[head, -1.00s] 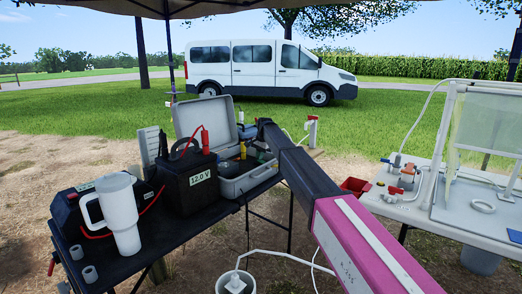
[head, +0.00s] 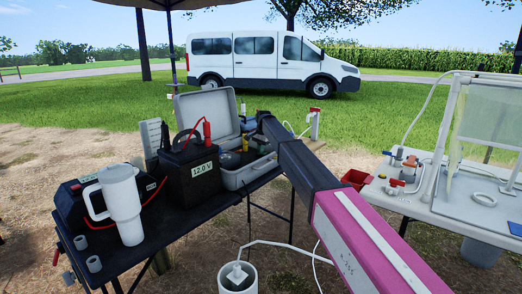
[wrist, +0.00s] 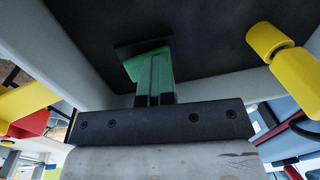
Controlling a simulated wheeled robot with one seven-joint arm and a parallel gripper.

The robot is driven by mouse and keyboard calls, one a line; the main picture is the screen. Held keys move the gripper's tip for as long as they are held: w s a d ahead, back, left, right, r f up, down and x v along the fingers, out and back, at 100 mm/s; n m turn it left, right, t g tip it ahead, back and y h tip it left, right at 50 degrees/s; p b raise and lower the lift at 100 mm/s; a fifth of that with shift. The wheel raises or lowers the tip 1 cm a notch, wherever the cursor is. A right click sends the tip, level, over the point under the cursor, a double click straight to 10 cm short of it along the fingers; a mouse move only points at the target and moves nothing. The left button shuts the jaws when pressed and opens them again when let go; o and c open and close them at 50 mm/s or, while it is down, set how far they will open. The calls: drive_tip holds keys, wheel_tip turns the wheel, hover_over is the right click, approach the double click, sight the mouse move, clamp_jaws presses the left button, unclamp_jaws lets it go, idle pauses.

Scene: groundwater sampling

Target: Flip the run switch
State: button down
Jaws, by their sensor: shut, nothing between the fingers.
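My gripper (wrist: 148,52) shows in the wrist view as two greenish fingers pressed together, shut with nothing between them. They point at a dark flat surface (wrist: 205,50) framed by pale grey walls, which looks like the inside of the open grey case. In the head view the open grey case (head: 240,181) stands on the black table, and my arm reaches to its right side. My forearm hides part of it, and my fingers cannot be made out there. I cannot make out the run switch in either view.
A yellow cylindrical part (wrist: 265,40) is right of my fingers. A black 12.0 V battery (head: 182,176), a white mug (head: 124,207) and a dark box (head: 70,208) crowd the black table (head: 165,232). A white bucket (head: 237,280) stands below. The white bench (head: 440,208) is right.

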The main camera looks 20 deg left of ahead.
sight(265, 153)
drive_tip(key=shift+s+d+f, duration=0.15)
drive_tip(key=shift+s+d, duration=0.1)
drive_tip(key=shift+d, duration=0.25)
drive_tip(key=shift+s+d+f, duration=0.1)
drive_tip(key=shift+s+d, duration=0.1)
drive_tip(key=shift+d, duration=0.25)
drive_tip(key=shift+r, duration=0.25)
wheel_tip(265, 153, up, 14)
drive_tip(key=d, duration=0.1)
drive_tip(key=shift+s, duration=0.2)
drive_tip(key=shift+f, duration=0.1)
